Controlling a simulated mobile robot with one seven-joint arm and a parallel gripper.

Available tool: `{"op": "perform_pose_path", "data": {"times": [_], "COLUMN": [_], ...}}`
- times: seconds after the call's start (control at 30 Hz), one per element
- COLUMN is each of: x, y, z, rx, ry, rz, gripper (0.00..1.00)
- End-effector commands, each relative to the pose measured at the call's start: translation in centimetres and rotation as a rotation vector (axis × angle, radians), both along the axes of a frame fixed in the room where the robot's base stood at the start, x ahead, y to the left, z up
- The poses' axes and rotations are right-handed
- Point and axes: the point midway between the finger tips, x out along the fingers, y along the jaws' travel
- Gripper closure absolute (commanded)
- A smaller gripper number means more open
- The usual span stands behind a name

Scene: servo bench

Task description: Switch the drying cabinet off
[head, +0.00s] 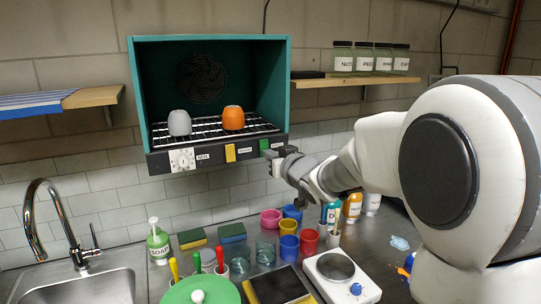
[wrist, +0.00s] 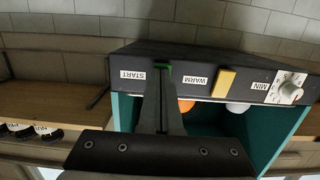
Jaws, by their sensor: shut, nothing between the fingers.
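The drying cabinet (head: 138,90) is a teal open-front box on the wall with a dark control strip along its lower front. The strip carries a white dial (head: 182,159) marked MIN, a yellow rocker (head: 230,153) marked WARM and a green button (head: 264,145) marked START. In the wrist view, which is upside down, the dial (wrist: 289,92), yellow rocker (wrist: 223,82) and a sliver of the green button (wrist: 163,66) show. My gripper (head: 272,155) is shut and empty, its tips in front of the green button and partly hiding it. Whether they touch is unclear.
Grey (head: 179,123) and orange (head: 233,118) cups stand on the cabinet's wire rack. A shelf with labelled jars (head: 343,56) is to the right. Below, the counter holds a soap bottle (head: 158,243), colourful cups (head: 289,246) and a white scale (head: 345,287). The sink is at left.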

Motion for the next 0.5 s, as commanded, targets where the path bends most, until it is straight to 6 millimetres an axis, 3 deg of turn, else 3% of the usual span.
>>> {"op": "perform_pose_path", "data": {"times": [0.43, 0.5], "x": [0.6, 0.6], "y": [0.2, 0.2], "z": [-1.0, -0.2], "rx": [0.028, 0.026], "ry": [-0.066, -0.063], "rz": [0.000, 0.000], "gripper": [1.00, 1.00]}}
